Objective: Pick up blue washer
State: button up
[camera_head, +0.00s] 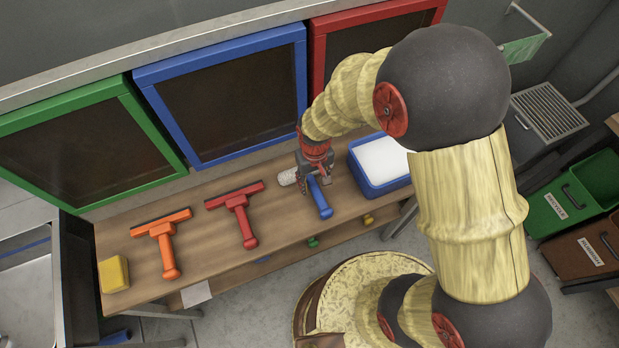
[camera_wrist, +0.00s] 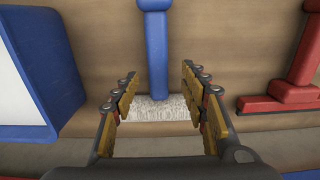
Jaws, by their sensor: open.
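The blue washer lies on the wooden shelf, with a blue handle (camera_head: 321,202) and a whitish fluffy head (camera_head: 288,177). In the wrist view its blue handle (camera_wrist: 155,55) runs upright in the middle, and the fluffy head (camera_wrist: 150,110) crosses below it. My gripper (camera_head: 314,184) is over the washer near where handle and head meet, hiding part of it. In the wrist view my gripper (camera_wrist: 158,85) is open, one finger on each side of the handle. The fingers appear apart from it; their exact height above the shelf is hard to tell.
A blue tub (camera_head: 376,185) with white content stands right of the washer. A red squeegee (camera_head: 241,213), an orange squeegee (camera_head: 164,245) and a yellow sponge (camera_head: 114,274) lie to the left on the shelf (camera_head: 205,258). Framed panels, including a blue one (camera_head: 240,140), stand behind.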

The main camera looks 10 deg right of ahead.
aim_at(315, 188)
jog(key=f, duration=0.2)
jog(key=f+b, duration=0.1)
jog(key=f, duration=0.1)
jog(key=shift+s+d+f, duration=0.15)
jog(key=shift+d+f, duration=0.05)
jog(key=shift+r, duration=0.1)
jog(key=shift+c, duration=1)
grip_shut()
